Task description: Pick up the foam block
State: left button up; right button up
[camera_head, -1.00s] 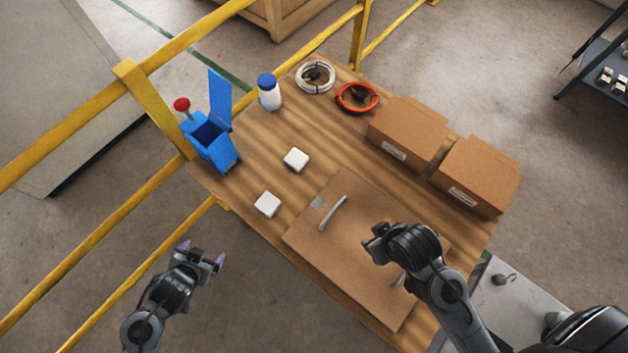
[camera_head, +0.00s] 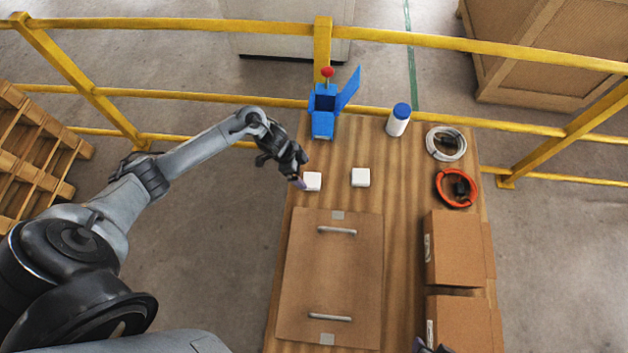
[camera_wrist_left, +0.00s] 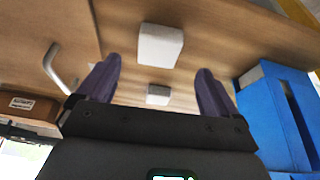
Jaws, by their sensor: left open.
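Two small white blocks that look like foam lie on the wooden table: one block (camera_head: 312,181) near the left edge, the other block (camera_head: 360,177) to its right. My left gripper (camera_head: 301,183) is open and empty, at the left side of the nearer block. In the left wrist view, the two dark fingers (camera_wrist_left: 158,85) stand apart. A larger-looking white block (camera_wrist_left: 160,45) shows ahead between them, and a smaller-looking one (camera_wrist_left: 158,93) lies beyond. Only a dark bit of my right gripper (camera_head: 430,346) shows at the bottom edge.
A blue bin (camera_head: 323,122) with a raised lid and a white bottle (camera_head: 398,122) stand behind the blocks. A brown panel with handles (camera_head: 330,270) lies in front. Coiled cables (camera_head: 445,144) and cardboard boxes (camera_head: 455,250) are at right. A yellow railing (camera_head: 230,98) runs behind.

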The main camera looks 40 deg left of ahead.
aim_at(311, 180)
pick_arm(q)
jog(key=shift+d+b+x, duration=0.2)
jog(key=shift+b+x, duration=0.6)
jog(key=shift+x, duration=2.3)
jog(key=c, duration=1.1)
